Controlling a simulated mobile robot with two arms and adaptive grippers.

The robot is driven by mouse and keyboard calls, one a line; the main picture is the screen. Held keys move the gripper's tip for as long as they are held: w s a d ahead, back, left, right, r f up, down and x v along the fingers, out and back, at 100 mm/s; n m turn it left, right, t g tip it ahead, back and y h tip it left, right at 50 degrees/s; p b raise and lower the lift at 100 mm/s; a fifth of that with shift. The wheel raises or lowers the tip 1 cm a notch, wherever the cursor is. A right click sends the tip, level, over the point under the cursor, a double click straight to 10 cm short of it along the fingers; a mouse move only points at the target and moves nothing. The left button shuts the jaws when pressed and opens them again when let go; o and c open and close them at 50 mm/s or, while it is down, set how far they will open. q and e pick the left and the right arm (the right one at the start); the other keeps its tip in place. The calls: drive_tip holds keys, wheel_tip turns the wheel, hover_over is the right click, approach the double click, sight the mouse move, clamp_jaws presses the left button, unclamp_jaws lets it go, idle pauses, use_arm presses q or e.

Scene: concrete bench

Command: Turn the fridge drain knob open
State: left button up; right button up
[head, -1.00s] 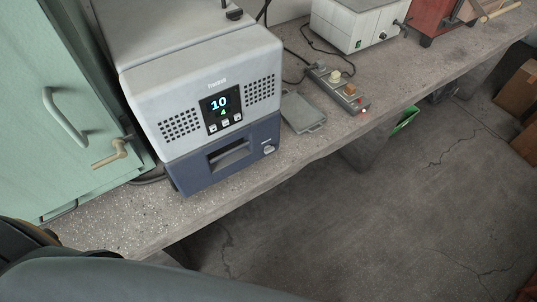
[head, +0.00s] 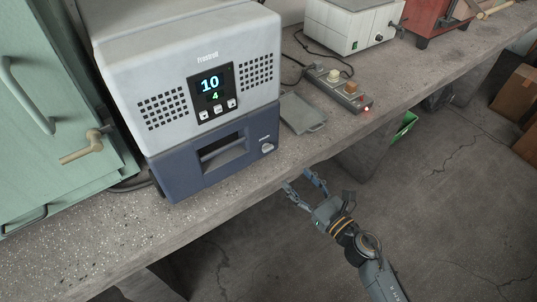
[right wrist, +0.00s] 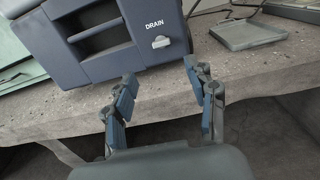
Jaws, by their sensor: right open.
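The fridge (head: 185,80) is a white box with a dark blue lower front (head: 180,175) on the concrete bench. Its display reads 10 and 4. The drain knob (head: 267,147) is a small pale knob at the right of the blue panel; in the right wrist view the knob (right wrist: 161,42) sits under the word DRAIN. My right gripper (head: 304,184) is open and empty, in front of the bench edge, below and to the right of the knob. In the right wrist view the gripper's fingers (right wrist: 160,80) are spread, with the knob beyond them, apart. My left gripper is not in view.
A mint-green cabinet (head: 50,120) with a beige handle stands left of the fridge. A grey tray (head: 303,112) and a power strip (head: 340,88) lie on the bench (head: 70,240) to the right. Open floor lies in front.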

sight(269, 149)
drive_tip(key=x, duration=1.2)
drive_tip(key=shift+w+a+p, duration=0.1)
drive_tip(key=shift+w+p, duration=0.15)
drive_tip(key=shift+p, duration=0.15)
drive_tip(key=c, duration=1.2)
